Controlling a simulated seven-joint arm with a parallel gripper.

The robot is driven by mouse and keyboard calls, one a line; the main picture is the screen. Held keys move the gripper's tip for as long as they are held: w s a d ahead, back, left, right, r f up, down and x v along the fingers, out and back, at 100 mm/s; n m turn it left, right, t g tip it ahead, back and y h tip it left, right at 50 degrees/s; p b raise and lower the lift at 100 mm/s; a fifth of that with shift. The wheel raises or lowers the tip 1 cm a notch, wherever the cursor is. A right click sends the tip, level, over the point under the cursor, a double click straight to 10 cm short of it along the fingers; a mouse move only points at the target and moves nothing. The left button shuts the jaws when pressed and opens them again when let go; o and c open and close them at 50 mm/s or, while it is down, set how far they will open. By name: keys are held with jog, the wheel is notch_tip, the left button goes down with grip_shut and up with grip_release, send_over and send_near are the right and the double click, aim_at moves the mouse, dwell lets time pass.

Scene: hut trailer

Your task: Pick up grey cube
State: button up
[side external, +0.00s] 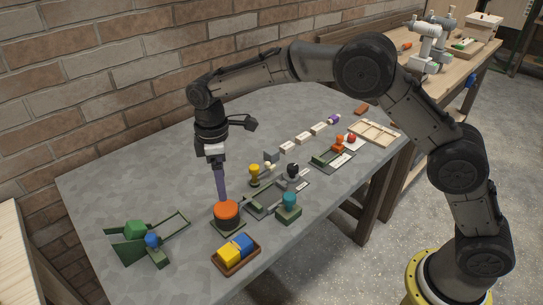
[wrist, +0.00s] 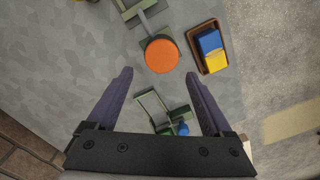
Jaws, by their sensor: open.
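A small grey block (side external: 271,156), which looks like the grey cube, sits on the grey table behind a yellow piece in the side view. I cannot make it out in the wrist view. My gripper (side external: 221,198) points down close to the orange round-topped piece (side external: 227,210), to the left of and nearer than the grey block. In the wrist view my gripper (wrist: 159,76) shows two purple fingers spread apart with nothing between their tips. The orange top (wrist: 161,55) lies just beyond the fingertips there. I cannot tell whether a finger touches it.
A tray with yellow and blue blocks (side external: 222,259) stands at the front edge. A green frame with a blue knob (side external: 152,241) is at the left. A yellow piece (side external: 254,172) and a teal-topped piece (side external: 289,204) stand nearby. The table's back left is clear.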

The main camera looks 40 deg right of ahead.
jog(key=w+d+r+n, duration=0.2)
jog(key=w+d+n, duration=0.2)
jog(key=n, duration=0.3)
send_over(272, 151)
jog(key=f, duration=0.8)
jog(key=shift+w+a+f, duration=0.15)
jog(key=shift+a+f, duration=0.1)
jog(key=shift+d+f, duration=0.15)
jog(key=shift+f, duration=1.35)
jog(key=shift+d+f, duration=0.1)
jog(key=shift+f, duration=1.35)
grip_shut()
